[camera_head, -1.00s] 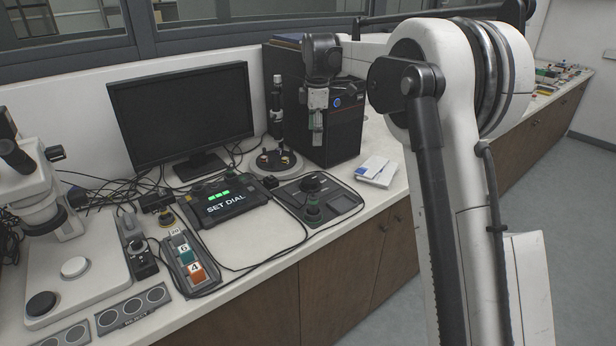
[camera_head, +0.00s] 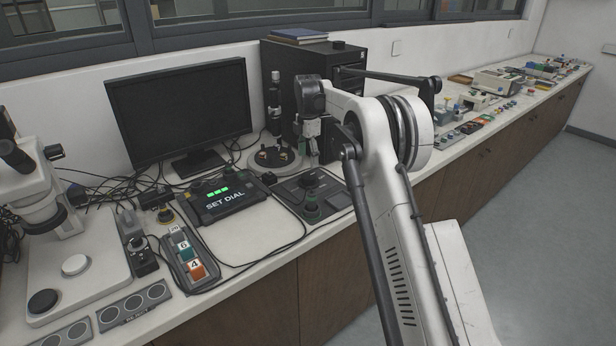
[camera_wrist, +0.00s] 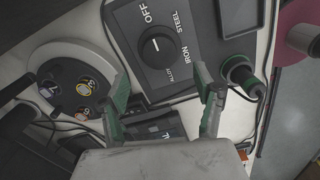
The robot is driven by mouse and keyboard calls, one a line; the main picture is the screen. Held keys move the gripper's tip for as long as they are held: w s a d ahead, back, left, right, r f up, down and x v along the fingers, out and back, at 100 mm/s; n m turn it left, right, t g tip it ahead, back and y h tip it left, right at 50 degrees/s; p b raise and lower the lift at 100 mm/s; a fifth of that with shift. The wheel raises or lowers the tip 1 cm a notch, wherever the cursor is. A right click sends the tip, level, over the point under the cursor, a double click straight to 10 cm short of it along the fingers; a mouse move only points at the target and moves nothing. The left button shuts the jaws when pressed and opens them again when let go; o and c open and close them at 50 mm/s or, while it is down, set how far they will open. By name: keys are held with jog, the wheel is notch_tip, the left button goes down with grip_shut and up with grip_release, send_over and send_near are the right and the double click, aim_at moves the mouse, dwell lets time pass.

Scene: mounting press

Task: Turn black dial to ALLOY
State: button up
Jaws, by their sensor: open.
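The black dial (camera_wrist: 157,46) sits on a dark panel (camera_wrist: 185,85) with white labels OFF, STEEL, IRON and ALLOY around it. A white mark on the dial appears to face the OFF side, but it is small. In the head view the dial (camera_head: 312,180) lies on the panel right of the SET DIAL display. My gripper (camera_wrist: 163,100) is open, with its green-tipped fingers apart and nothing between them. The dial shows beyond the fingers, apart from them. In the head view my gripper (camera_head: 313,152) hangs above the back of the panel.
A green-based knob (camera_wrist: 240,72) stands on the same panel. A round plate (camera_wrist: 72,85) with several sockets is beside it. The SET DIAL display (camera_head: 222,198), monitor (camera_head: 180,105) and black computer case (camera_head: 290,65) stand close by. Cables cross the bench.

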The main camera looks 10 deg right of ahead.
aim_at(308, 176)
notch_tip(308, 176, down, 8)
dwell(0.4)
jog(key=shift+c, duration=0.5)
jog(key=c, duration=1.1)
jog(key=shift+o, duration=0.2)
